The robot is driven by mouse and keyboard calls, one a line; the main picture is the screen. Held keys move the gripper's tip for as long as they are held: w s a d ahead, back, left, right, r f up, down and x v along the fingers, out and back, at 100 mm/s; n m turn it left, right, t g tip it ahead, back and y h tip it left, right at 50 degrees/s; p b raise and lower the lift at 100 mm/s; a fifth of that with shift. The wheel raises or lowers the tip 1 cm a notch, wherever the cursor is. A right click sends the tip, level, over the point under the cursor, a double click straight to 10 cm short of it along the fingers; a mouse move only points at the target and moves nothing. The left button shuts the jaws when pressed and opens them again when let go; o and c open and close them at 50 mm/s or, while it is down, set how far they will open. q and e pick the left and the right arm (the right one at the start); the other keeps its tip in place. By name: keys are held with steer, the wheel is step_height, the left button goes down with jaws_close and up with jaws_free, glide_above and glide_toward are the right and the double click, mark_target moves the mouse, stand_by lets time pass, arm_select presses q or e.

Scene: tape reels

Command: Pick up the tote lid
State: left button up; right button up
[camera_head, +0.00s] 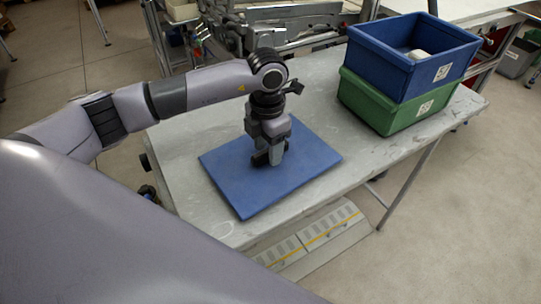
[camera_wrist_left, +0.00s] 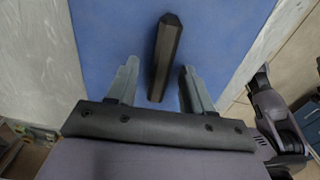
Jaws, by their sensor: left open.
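The tote lid (camera_head: 230,189) is a flat blue panel lying on the grey table. In the left wrist view the lid (camera_wrist_left: 100,35) fills the middle, with a dark bar-shaped handle (camera_wrist_left: 165,50) standing on it. My left gripper (camera_head: 268,160) points down over the middle of the lid. In the left wrist view its two fingers (camera_wrist_left: 159,72) are apart, one on each side of the handle, with gaps visible. I cannot tell exactly how low the fingertips are. The head view mostly hides the handle behind the gripper. My right gripper is not in view.
A blue tote (camera_head: 389,69) with a pale item inside (camera_head: 418,54) is stacked on a green tote (camera_head: 362,99) at the table's right end. The table (camera_head: 335,143) is bare between the lid and the totes. Metal equipment (camera_head: 300,28) stands behind the table.

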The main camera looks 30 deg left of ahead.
arm_select(q)
steer(key=shift+f, duration=0.3)
jaws_close()
steer(key=shift+r, duration=0.15)
